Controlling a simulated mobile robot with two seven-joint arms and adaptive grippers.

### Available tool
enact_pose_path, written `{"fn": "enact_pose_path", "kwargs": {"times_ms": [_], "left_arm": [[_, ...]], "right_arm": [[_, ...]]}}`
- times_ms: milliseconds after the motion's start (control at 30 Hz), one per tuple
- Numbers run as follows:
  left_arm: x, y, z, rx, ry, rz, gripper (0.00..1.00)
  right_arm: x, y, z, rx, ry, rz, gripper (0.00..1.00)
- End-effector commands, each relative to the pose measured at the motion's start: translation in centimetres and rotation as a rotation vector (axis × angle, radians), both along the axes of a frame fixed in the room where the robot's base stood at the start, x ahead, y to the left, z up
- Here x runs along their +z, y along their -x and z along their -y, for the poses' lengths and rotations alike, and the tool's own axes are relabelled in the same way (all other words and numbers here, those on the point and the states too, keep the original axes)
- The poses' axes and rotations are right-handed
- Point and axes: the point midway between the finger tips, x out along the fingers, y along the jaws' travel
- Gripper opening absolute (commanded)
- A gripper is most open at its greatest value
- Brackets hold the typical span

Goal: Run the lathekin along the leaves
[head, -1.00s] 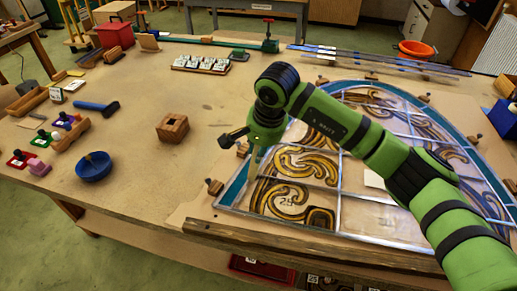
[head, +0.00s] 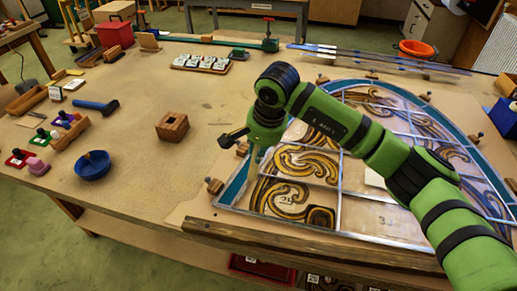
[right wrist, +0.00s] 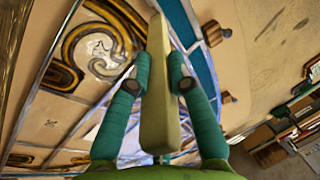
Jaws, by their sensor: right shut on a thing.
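My right gripper (right wrist: 157,86) is shut on the lathekin (right wrist: 159,60), a pale flat tool held lengthwise between two green fingers. In the head view my right gripper (head: 255,158) points down over the left edge of the leaded panel (head: 378,222). The panel has grey lead lines, a teal border and painted amber leaf scrolls (head: 300,160). A leaf scroll (right wrist: 72,48) also shows left of the lathekin in the right wrist view. I cannot tell whether the lathekin's tip touches the lead. My left gripper is not in view.
Small wooden blocks with pins (head: 214,186) stand around the panel. A wooden batten (head: 300,244) lies along its front edge.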

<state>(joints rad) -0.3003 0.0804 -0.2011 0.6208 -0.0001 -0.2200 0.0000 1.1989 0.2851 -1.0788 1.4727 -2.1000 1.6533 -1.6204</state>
Motion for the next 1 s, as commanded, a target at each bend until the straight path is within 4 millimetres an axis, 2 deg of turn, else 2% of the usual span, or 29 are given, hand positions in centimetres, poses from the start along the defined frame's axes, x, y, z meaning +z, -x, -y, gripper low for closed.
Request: {"fn": "enact_pose_path", "kwargs": {"times_ms": [333,1000], "left_arm": [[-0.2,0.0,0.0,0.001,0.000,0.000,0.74],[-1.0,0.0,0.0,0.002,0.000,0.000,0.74]], "right_arm": [[-0.2,0.2,-0.1,0.001,0.001,-0.001,0.00],[-0.3,3.1,-1.8,0.004,0.001,-0.004,0.00]]}}
